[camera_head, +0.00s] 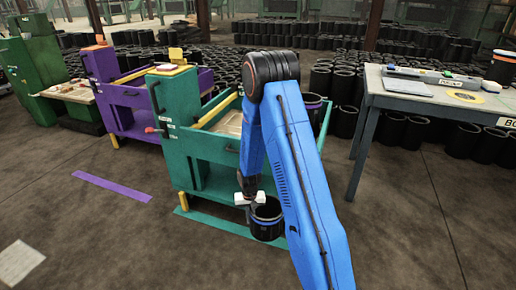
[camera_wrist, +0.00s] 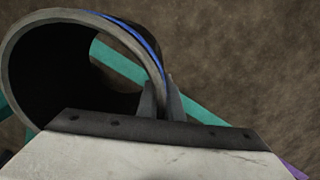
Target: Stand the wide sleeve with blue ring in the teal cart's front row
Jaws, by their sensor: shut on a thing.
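A wide black sleeve with a blue ring (camera_head: 267,222) hangs upright in front of the teal cart in the head view. My gripper (camera_head: 250,198) is shut on the sleeve's wall at its rim. In the wrist view the fingers (camera_wrist: 167,100) pinch the rim of the sleeve (camera_wrist: 22,62), and the blue band runs just outside it. The teal cart (camera_head: 176,107) stands behind the gripper, with a wooden tray surface and a lower shelf. My blue arm hides much of the cart's right part. A dark sleeve with a purple ring (camera_head: 313,101) shows at the cart's right end.
A purple cart (camera_head: 104,78) and a green cart (camera_head: 33,66) stand to the left. A grey table (camera_head: 385,100) with papers stands at right. Many black sleeves fill the floor behind. Teal tape (camera_head: 215,224) marks the floor before the cart.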

